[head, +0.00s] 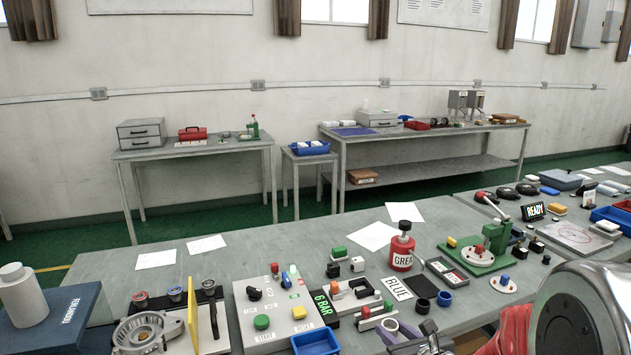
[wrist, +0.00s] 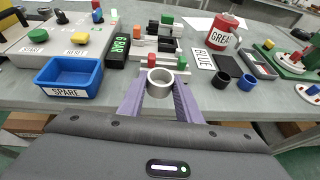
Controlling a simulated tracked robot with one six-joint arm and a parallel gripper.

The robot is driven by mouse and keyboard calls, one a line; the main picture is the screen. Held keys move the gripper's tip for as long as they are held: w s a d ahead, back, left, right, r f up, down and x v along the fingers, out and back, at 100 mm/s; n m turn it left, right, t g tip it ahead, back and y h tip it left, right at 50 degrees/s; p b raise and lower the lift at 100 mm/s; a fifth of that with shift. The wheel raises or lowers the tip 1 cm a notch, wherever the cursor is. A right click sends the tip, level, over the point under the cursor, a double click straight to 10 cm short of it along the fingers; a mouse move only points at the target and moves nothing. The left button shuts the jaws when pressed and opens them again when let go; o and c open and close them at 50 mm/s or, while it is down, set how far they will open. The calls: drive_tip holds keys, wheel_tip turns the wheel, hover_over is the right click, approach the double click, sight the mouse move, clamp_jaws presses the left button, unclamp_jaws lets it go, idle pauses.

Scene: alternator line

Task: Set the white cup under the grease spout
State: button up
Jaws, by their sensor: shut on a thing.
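The white cup (wrist: 161,80) is between the purple fingertips of my gripper (wrist: 160,88) in the wrist view. It is upright, with its round open rim showing. The gripper is shut on it, in front of the grey rack with red and green pieces. The red grease can (head: 402,252), lettered "GREA", stands farther back and to the right of the cup. It also shows in the wrist view (wrist: 222,38). My gripper (head: 400,332) is partly visible at the bottom of the head view.
A black cup (head: 423,306) and a blue cup (head: 444,299) stand near the "BLUE" card (head: 397,288), between my gripper and the can. A dark tray (head: 447,272) lies right of the can. A blue "SPARE" bin (wrist: 69,77) is left of my gripper.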

drive_tip(key=a, duration=0.2)
drive_tip(key=shift+a+y, duration=0.3)
drive_tip(key=shift+d, duration=0.1)
